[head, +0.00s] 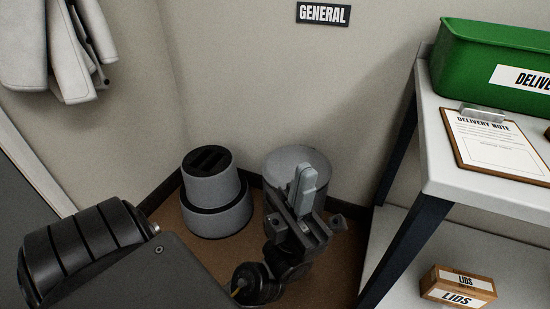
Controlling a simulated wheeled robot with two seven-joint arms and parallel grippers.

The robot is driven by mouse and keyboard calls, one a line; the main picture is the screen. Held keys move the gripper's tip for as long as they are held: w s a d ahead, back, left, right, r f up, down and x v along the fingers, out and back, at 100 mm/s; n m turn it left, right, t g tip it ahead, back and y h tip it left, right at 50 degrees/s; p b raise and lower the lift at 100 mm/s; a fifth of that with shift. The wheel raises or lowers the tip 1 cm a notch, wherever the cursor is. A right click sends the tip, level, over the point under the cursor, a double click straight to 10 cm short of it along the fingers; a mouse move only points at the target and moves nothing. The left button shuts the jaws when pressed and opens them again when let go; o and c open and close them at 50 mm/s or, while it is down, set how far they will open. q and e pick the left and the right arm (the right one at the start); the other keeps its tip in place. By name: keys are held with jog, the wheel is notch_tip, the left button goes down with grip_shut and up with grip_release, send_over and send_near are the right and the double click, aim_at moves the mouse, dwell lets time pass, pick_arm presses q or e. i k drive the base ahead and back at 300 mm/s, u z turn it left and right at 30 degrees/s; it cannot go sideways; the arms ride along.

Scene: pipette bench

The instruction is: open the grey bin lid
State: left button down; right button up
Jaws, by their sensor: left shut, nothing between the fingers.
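The grey bin (270,203) stands on the floor near the wall corner, below the sign. Its round grey lid (281,160) looks level and down on the bin, though my gripper hides its near part. My left gripper (306,178) is in front of the bin in this view. Its pale fingers are together, with nothing between them, and overlap the lid in the picture. I cannot tell whether they touch it. My right gripper is not in view.
A stepped grey cylinder with a slotted black top (214,192) stands left of the bin. A white shelf unit (468,180) on the right holds a green crate (462,72), a clipboard (490,150) and a box of lids (458,287). A "GENERAL" sign (323,14) hangs above.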

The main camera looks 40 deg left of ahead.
aim_at(278, 167)
jog(key=k, duration=0.95)
jog(key=z, duration=1.6)
jog(key=i, duration=1.1)
jog(key=u, duration=2.15)
jog(key=i, duration=0.5)
jog(key=u, duration=0.05)
